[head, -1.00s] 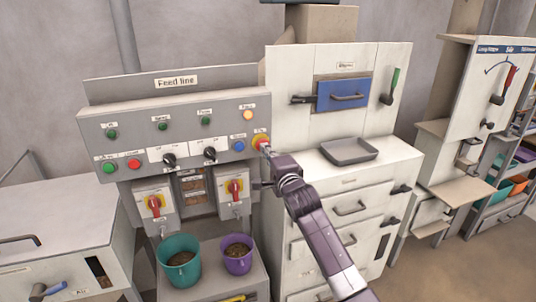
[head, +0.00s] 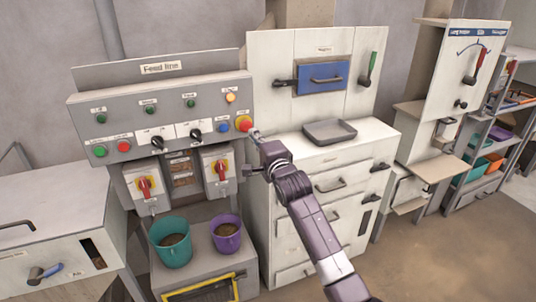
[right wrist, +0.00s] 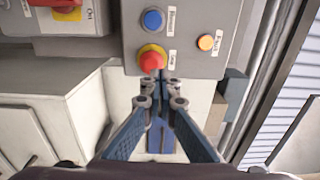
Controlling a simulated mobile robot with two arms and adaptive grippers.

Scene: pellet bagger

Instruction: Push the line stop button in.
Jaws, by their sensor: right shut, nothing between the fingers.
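The red mushroom button on a yellow base (head: 243,123), which I take as the line stop button, is at the right end of the grey "Feed line" panel (head: 215,104). In the right wrist view, the red button (right wrist: 151,61) is just above my fingertips, with its small label beside it. My right gripper (head: 255,133) is shut and empty, just right of and below the button in the head view. Its fingertips (right wrist: 160,88) look close to the button but apart from it. I cannot tell how far in the button sits. My left gripper is not in view.
A blue button (head: 225,129) and an orange one (head: 231,97) are near the red button. Two red-handled switches hang below the panel. A white cabinet with a grey tray (head: 330,131) stands to the right. Teal (head: 171,253) and purple (head: 226,242) buckets are below.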

